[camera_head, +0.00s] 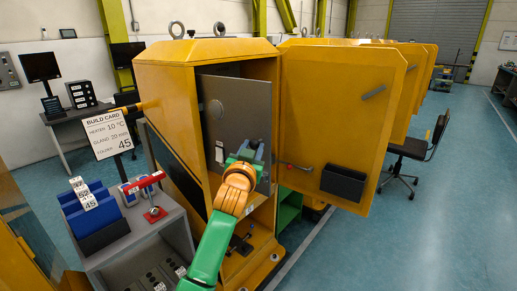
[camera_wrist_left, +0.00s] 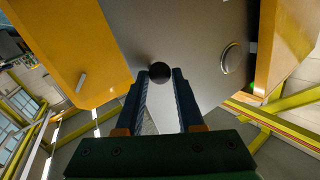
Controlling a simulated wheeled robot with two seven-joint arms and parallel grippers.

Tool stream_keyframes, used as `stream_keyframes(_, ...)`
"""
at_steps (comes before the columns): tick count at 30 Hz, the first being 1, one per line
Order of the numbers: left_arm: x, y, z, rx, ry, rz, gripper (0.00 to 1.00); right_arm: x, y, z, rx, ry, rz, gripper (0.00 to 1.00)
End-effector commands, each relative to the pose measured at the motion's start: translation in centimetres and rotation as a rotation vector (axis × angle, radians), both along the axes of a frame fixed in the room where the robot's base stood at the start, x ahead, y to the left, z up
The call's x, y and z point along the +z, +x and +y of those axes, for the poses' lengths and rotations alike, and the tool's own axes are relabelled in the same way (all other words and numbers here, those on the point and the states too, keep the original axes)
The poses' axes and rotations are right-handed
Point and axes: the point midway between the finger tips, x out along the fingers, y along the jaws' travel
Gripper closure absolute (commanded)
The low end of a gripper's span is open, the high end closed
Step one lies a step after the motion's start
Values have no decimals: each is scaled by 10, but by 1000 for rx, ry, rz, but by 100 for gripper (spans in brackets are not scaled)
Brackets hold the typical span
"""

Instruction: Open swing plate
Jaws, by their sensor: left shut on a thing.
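The swing plate (camera_head: 238,103) is a grey metal panel in the opening of the yellow cabinet. It also fills the middle of the left wrist view (camera_wrist_left: 205,35). It appears angled, with the dark interior showing above it; I cannot tell the exact angle. A round dark knob (camera_wrist_left: 159,71) stands on the plate. My left gripper (camera_head: 256,148) is at the plate's lower right part. In the left wrist view its two fingers (camera_wrist_left: 160,82) are shut on the knob, one on each side. In the head view the gripper hides the knob. My right gripper is not in view.
The yellow cabinet (camera_head: 165,88) has its outer door (camera_head: 335,105) swung wide to the right. A grey console (camera_head: 150,233) with blue holders and a red-handled lever (camera_head: 146,182) stands at left. A chair (camera_head: 408,150) is at right. The blue floor at right is mostly clear.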

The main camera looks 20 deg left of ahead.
Motion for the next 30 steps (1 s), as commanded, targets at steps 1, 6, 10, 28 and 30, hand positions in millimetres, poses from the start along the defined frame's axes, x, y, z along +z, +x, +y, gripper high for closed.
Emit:
stream_keyframes(1, 7, -1, 6, 14, 6, -14, 100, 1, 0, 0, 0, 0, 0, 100)
stream_keyframes(6, 8, -1, 7, 14, 6, -16, 100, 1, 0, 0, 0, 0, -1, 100)
stream_keyframes(10, 8, -1, 6, 14, 6, -18, 50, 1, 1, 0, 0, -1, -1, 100)
stream_keyframes(28, 2, 0, 3, 7, 3, -5, 34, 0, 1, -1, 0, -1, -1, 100)
stream_keyframes(30, 2, 0, 3, 6, 3, -5, 34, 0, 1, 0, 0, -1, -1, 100)
